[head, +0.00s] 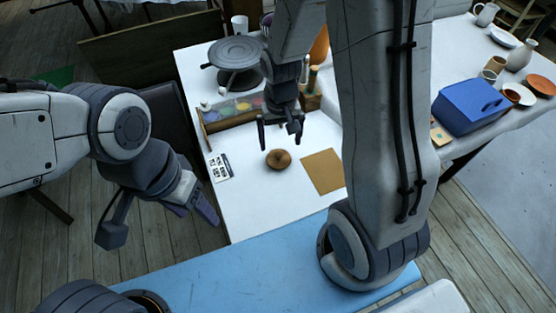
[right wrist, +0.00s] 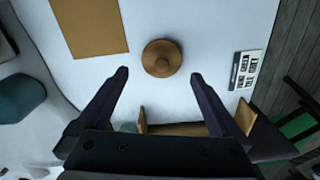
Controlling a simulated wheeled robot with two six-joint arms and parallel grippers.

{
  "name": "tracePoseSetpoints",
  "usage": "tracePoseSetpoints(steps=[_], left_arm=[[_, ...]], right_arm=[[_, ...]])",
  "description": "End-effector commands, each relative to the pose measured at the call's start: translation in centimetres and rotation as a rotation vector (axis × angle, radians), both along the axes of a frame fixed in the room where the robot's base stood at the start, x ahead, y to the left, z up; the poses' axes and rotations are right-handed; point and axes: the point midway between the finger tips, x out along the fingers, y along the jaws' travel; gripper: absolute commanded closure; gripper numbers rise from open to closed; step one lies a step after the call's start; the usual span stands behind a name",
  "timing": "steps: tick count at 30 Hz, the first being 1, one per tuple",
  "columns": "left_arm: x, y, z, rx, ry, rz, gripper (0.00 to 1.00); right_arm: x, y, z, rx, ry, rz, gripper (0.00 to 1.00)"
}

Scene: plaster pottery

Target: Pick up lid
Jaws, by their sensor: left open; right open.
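The lid is a small round brown disc with a knob (head: 279,160), lying on the white table (head: 245,205). In the right wrist view the lid (right wrist: 161,57) sits just ahead of the gap between the fingertips. My right gripper (head: 280,143) is open and empty, over the table on the far side of the lid; it also shows in the right wrist view (right wrist: 160,75). My left gripper (head: 163,231) is open and empty, off the table's left edge above the wooden floor.
A tan square board (head: 323,171) lies right of the lid, and a printed card (head: 219,168) lies left. A wooden tray of coloured pots (head: 232,112) and a grey turntable (head: 236,51) stand behind. A blue box (head: 468,107) and pottery are at right.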

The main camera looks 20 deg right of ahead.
Motion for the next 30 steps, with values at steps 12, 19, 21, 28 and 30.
tracePoseSetpoints(steps=[12, 19, 21, 28, 30], left_arm=[[0.0, 0.0, -0.3, 0.0, 0.0, 0.0, 0.36], [0.0, 0.0, -0.4, 0.0, 0.0, 0.0, 0.36], [0.0, 0.0, -0.4, 0.0, 0.0, 0.0, 0.36], [0.0, 0.0, -0.4, 0.0, 0.0, 0.0, 0.36], [0.0, 0.0, -0.4, 0.0, 0.0, 0.0, 0.36]], right_arm=[[0.3, 0.2, -4.7, 0.0, 0.005, 0.003, 0.0], [0.4, 0.2, -7.2, 0.001, 0.002, 0.002, 0.0], [0.5, 0.2, -7.4, 0.001, 0.0, 0.002, 0.0], [0.5, 0.2, -7.3, 0.001, -0.001, 0.002, 0.19], [0.5, 0.2, -7.3, 0.001, 0.0, 0.002, 0.46]])
